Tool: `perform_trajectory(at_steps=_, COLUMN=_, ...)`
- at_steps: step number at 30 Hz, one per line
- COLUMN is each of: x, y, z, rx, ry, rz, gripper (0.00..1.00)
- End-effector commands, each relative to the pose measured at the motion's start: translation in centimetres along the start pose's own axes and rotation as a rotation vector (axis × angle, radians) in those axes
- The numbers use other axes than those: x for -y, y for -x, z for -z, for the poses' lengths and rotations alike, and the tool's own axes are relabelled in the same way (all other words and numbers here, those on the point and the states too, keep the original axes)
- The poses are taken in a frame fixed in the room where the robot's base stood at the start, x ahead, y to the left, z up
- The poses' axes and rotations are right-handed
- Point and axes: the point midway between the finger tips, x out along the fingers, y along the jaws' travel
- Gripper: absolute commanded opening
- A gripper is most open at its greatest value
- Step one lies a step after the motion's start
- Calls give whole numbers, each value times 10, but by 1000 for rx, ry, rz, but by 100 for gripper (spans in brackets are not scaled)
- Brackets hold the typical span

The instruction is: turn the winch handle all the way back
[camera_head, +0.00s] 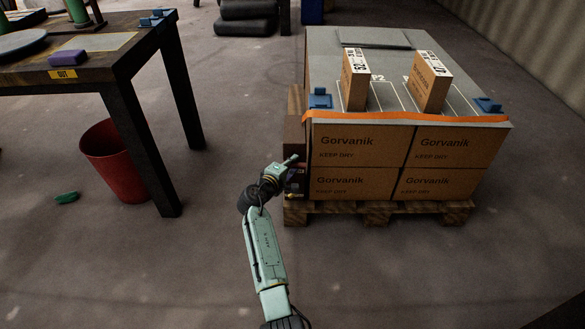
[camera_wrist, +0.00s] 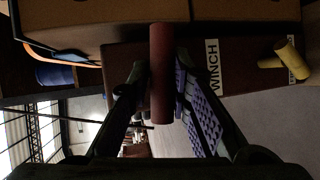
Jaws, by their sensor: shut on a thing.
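My gripper (camera_head: 291,162) is at the left side of the carton stack, against a brown winch housing (camera_head: 295,130). In the wrist view, my gripper (camera_wrist: 160,90) has its two fingers closed on either side of a dark red cylindrical winch handle (camera_wrist: 160,60). A white label reading WINCH (camera_wrist: 213,67) is on the brown panel just right of the handle. In the head view the handle is mostly hidden by my gripper, so its turn angle cannot be told.
A yellow handle (camera_wrist: 285,60) sits on the panel, over a partly hidden label. Gorvanik cartons (camera_head: 357,147) on a pallet (camera_head: 378,212) stand right of my arm, under an orange strap (camera_head: 400,117). A table (camera_head: 125,60) and red bin (camera_head: 118,165) stand left.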

Motion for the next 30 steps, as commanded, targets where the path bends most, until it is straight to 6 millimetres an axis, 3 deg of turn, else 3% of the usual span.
perform_trajectory(at_steps=9, x=4, y=0, z=4, rx=14, ry=105, rz=-55, gripper=0)
perform_trajectory(at_steps=25, x=3, y=0, z=3, rx=20, ry=126, rz=-65, gripper=0)
perform_trajectory(at_steps=26, x=3, y=0, z=3, rx=20, ry=125, rz=-65, gripper=19)
perform_trajectory(at_steps=30, x=2, y=0, z=2, rx=22, ry=124, rz=-65, gripper=29)
